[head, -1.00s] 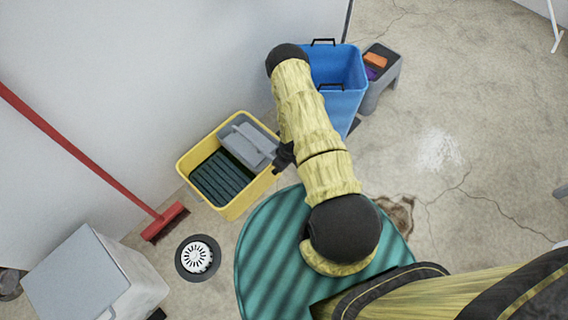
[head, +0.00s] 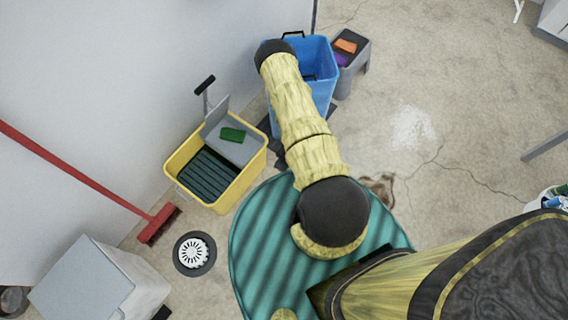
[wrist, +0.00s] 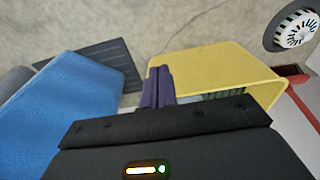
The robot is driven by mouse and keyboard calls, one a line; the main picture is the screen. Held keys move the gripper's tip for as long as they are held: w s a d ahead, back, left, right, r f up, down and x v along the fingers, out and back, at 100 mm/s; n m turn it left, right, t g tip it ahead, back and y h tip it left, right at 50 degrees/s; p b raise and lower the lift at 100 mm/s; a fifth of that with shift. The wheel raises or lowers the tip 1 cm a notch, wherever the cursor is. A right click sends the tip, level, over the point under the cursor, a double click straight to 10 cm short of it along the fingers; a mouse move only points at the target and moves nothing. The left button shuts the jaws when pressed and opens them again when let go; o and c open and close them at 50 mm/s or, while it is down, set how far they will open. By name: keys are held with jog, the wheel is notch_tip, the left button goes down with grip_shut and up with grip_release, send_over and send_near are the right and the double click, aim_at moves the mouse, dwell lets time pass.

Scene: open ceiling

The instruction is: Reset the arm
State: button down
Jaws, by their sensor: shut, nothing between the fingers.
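My arm, in yellow sleeves with dark joints, reaches from the bottom of the head view up to the blue bin. My gripper (wrist: 159,72) shows in the wrist view with its dark purple fingers together and nothing between them. The arm hides it in the head view. In the wrist view it sits between the blue bin (wrist: 62,100) on the left and the yellow mop bucket (wrist: 215,72) on the right, with floor beyond.
The yellow bucket (head: 232,192) carries a grey wringer with a green sponge (head: 233,135). A teal round surface (head: 260,250) lies under my arm. A red broom (head: 160,223) and floor drain (head: 194,254) are left. Floor at right is largely clear.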

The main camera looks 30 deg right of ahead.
jog(key=shift+w, duration=0.1)
jog(key=w+a+r+m+h, duration=0.1)
jog(key=w+r, duration=0.3)
jog(key=r, duration=1)
jog(key=w+a+r+m, duration=0.15)
jog(key=w+r, duration=0.35)
jog(key=r, duration=0.9)
jog(key=s+a+r+m, duration=0.15)
jog(key=s+r, duration=0.25)
jog(key=r, duration=0.4)
jog(key=s+a+r+t, duration=0.1)
jog(key=s+a+r, duration=0.1)
jog(key=s+r, duration=0.4)
jog(key=s+a+r+m, duration=0.1)
jog(key=s+a+r, duration=0.15)
jog(key=r, duration=0.65)
jog(key=w+p+v, duration=0.2)
jog(key=p+v, duration=0.7)
jog(key=p, duration=0.1)
jog(key=w+r+p+v, duration=0.1)
jog(key=w+p+v, duration=0.1)
jog(key=p+v, duration=0.8)
jog(key=shift+d, duration=0.3)
